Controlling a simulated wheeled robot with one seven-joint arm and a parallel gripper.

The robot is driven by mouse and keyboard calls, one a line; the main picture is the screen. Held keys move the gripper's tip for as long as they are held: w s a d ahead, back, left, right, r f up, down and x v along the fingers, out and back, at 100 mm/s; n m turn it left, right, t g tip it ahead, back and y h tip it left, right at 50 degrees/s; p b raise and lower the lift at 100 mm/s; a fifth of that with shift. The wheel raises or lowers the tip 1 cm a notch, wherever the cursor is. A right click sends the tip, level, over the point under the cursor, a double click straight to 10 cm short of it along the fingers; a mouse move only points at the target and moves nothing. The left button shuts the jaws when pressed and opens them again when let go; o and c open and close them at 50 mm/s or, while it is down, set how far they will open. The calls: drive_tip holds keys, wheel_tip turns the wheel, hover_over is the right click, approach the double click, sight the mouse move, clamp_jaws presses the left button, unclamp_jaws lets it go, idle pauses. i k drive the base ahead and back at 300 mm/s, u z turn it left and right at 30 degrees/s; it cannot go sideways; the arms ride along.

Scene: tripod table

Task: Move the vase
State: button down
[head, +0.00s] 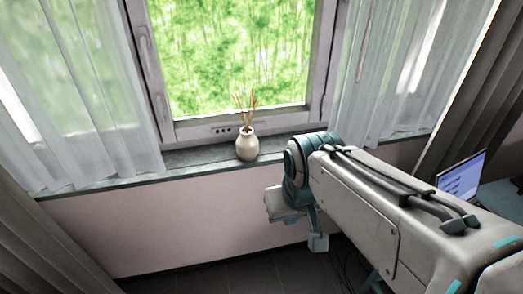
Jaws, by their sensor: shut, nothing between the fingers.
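The vase (247,145) is a small, round, cream-coloured vase with several thin brown sticks standing in its neck. It stands upright on the grey window sill, in front of the window frame. My arm reaches in from the lower right, its end to the right of the vase and nearer to me. My gripper (318,242) shows only in part below the arm's end, lower than the sill. It is shut and empty, apart from the vase. The arm hides part of the sill to the right.
The grey window sill (110,188) is clear left of the vase. Sheer curtains (85,95) hang at both sides of the window. A lit screen (462,178) stands at the right. Dark cables lie below the arm. The pink wall (170,230) drops to a dark floor.

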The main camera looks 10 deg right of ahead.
sight(247, 144)
drive_tip(key=z, duration=0.35)
drive_tip(key=i, duration=1.15)
drive_tip(key=z, duration=0.2)
